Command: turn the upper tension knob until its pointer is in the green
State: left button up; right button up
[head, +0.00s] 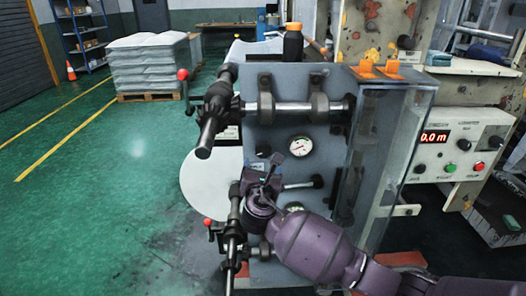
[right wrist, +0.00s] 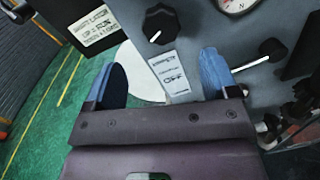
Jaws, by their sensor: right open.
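A black knob (right wrist: 161,22) with a white pointer line sits on the grey machine panel, at the top middle of the right wrist view. Its pointer aims down and slightly left in that view. A round white gauge (head: 300,146) is right of the knob and shows only in part in the right wrist view (right wrist: 238,3). I cannot make out a green zone or the needle clearly. My right gripper (head: 265,170) is in front of the panel, just below the knob. Its blue fingers (right wrist: 160,62) are apart and empty, with the knob beyond their tips. My left gripper is not in view.
A horizontal roller shaft (head: 294,107) crosses the panel above the gauge. A black-ended lever (head: 303,184) sticks out right of my gripper. Dark clamp handles with red balls line the left edge. A control box (head: 462,145) stands right; green floor (head: 120,180) is open left.

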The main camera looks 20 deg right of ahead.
aim_at(263, 152)
jog(key=b+x, duration=0.1)
jog(key=x, duration=0.3)
jog(key=b+x, duration=0.1)
jog(key=x, duration=0.4)
jog(key=shift+f, duration=0.25)
jog(key=shift+w+d+r, duration=0.2)
jog(key=shift+w, duration=0.4)
jog(key=c, duration=0.9)
